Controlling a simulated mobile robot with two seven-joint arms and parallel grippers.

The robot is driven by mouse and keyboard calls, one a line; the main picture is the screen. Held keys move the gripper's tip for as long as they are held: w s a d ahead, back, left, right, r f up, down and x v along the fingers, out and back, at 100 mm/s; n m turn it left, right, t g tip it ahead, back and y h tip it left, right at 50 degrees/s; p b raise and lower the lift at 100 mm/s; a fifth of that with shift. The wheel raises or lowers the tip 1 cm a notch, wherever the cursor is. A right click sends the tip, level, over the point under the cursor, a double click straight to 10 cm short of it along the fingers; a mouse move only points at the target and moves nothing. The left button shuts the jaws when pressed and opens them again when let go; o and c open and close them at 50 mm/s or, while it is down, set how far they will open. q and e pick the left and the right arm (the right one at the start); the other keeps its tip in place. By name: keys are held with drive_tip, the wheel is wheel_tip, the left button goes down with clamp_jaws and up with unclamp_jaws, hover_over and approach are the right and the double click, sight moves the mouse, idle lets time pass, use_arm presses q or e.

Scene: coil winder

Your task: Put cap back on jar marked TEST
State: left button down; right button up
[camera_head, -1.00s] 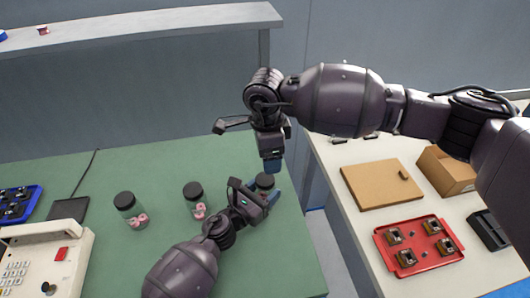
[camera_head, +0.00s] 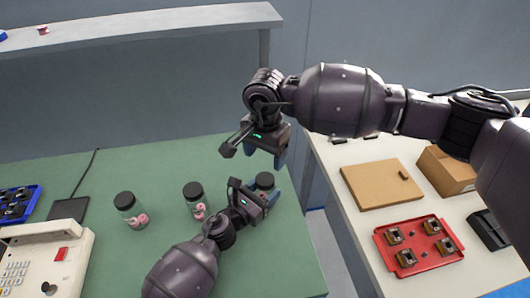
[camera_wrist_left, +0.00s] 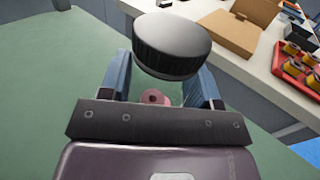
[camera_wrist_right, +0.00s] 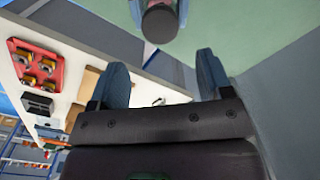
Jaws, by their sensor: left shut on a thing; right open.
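My left gripper (camera_head: 264,195) is shut on a clear jar at the right edge of the green table. A black cap (camera_head: 265,180) sits on top of this jar; the cap is large in the left wrist view (camera_wrist_left: 172,45) and also shows in the right wrist view (camera_wrist_right: 160,24). Pink contents (camera_wrist_left: 154,97) show low between the left fingers. I cannot see whether the cap is fully tight, and no TEST mark is readable. My right gripper (camera_head: 281,153) is open and empty, above the jar and apart from the cap; its spread fingers show in the right wrist view (camera_wrist_right: 162,72).
Two other black-capped jars, a left one (camera_head: 131,210) and a middle one (camera_head: 195,200), stand on the green table (camera_head: 150,165). A telephone-like device (camera_head: 45,260) is at the front left. Across a gap, the white table holds a cardboard box (camera_head: 445,170) and red tray (camera_head: 418,263).

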sight(265, 179)
drive_tip(key=shift+f, duration=0.1)
drive_tip(key=shift+f, duration=3.9)
drive_tip(key=shift+c, duration=0.2)
drive_tip(key=c, duration=0.9)
drive_tip(key=m, duration=0.5)
drive_tip(key=o, duration=1.1)
wheel_tip(265, 179, up, 12)
